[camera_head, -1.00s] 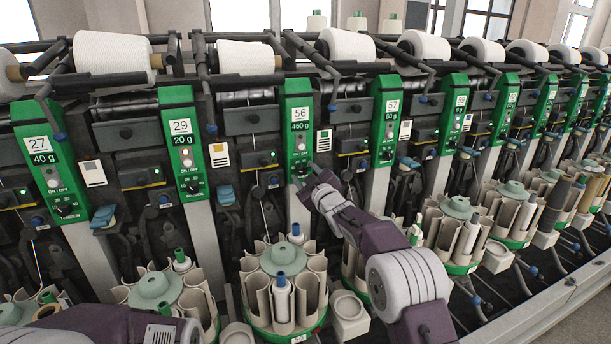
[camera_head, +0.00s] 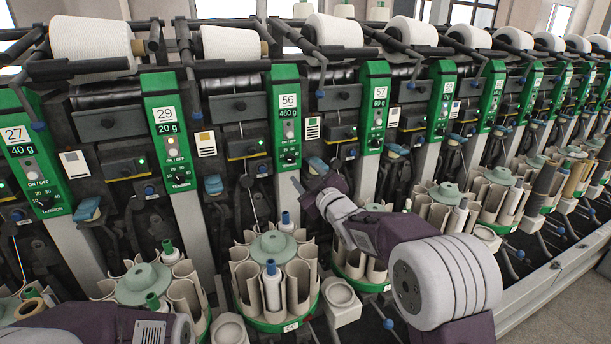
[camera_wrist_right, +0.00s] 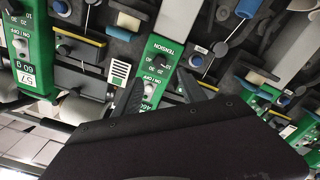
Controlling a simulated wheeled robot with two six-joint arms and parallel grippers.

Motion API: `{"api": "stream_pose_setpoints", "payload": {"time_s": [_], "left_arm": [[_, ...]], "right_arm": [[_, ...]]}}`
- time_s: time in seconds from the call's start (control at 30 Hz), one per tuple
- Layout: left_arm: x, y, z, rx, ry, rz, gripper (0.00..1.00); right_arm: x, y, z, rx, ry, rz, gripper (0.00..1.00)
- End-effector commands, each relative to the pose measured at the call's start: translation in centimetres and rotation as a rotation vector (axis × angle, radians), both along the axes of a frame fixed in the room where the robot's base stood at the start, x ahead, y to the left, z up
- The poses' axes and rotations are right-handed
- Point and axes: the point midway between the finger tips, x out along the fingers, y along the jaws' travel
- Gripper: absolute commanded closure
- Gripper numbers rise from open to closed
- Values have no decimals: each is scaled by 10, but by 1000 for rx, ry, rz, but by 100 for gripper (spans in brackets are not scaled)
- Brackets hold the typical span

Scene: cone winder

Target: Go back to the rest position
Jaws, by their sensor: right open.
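My right gripper (camera_head: 306,178) is in front of the winder, just below and right of the green panel numbered 56 (camera_head: 287,128). A gap shows between it and the panel's lower end. In the right wrist view its two dark fingers (camera_wrist_right: 158,92) are spread apart with nothing between them. The panel with its ON/OFF button and TENSION knob (camera_wrist_right: 157,62) shows beyond them. My right arm comes in from the lower right. Part of my left arm shows at the lower left of the head view; its gripper is out of view.
More green panels stand in a row, such as 29 (camera_head: 170,132) and 57 (camera_head: 378,108). White yarn cones (camera_head: 335,30) lie along the top. Round bobbin magazines (camera_head: 274,247) stick out below the panels, close under my right gripper. Grey floor (camera_head: 560,305) is open at the lower right.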

Motion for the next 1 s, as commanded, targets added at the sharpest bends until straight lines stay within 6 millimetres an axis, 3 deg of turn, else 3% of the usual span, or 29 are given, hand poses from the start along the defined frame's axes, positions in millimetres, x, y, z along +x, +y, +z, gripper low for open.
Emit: {"api": "stream_pose_setpoints", "payload": {"time_s": [0.1,0.17,0.27,0.4,0.5,0.6,0.7,0.8,0.93,1.0], "left_arm": [[0,0,0,0,0,0,64],[0,0,0,0,0,0,64],[0,0,0,0,0,0,64],[0,0,0,0,0,0,64],[0,0,0,0,0,0,64],[0,0,0,0,0,0,64],[0,0,0,0,0,0,64],[0,0,0,0,0,0,64],[0,0,0,0,0,0,64],[-1,0,35,0,2,0,64]], "right_arm": [[-2,-10,18,3,-29,-15,51],[-15,-24,33,10,-39,-38,51],[-47,-58,-11,36,144,-131,51],[-106,-94,-97,98,476,-266,51],[-162,-111,-157,148,721,-364,51],[-219,-120,-203,189,936,-450,51],[-272,-123,-237,221,1120,-524,51],[-320,-123,-262,243,1286,-591,51],[-381,-120,-281,279,1507,-699,51],[-382,-120,-245,291,1517,-716,51]]}}
